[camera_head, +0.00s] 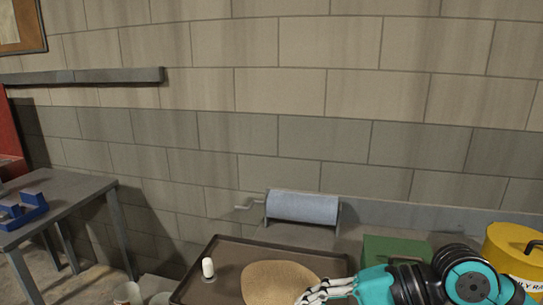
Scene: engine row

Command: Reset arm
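My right arm, teal and black, comes in from the lower right. Its gripper (318,292) has white and dark fingers and is over the right edge of a tan round disc (278,281). The fingers bunch together from this angle, so I cannot tell whether they are open or shut, or whether they touch the disc. The disc lies on a brown tray (208,291) and is cut off by the bottom edge of the picture. My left gripper is not in view.
A small white cylinder (208,268) stands on the tray. Behind are a grey roll with a crank (302,207) and a green box (396,248). A yellow container (515,255) is at the right. A grey table (62,199) holding a blue part (24,209) is at the left.

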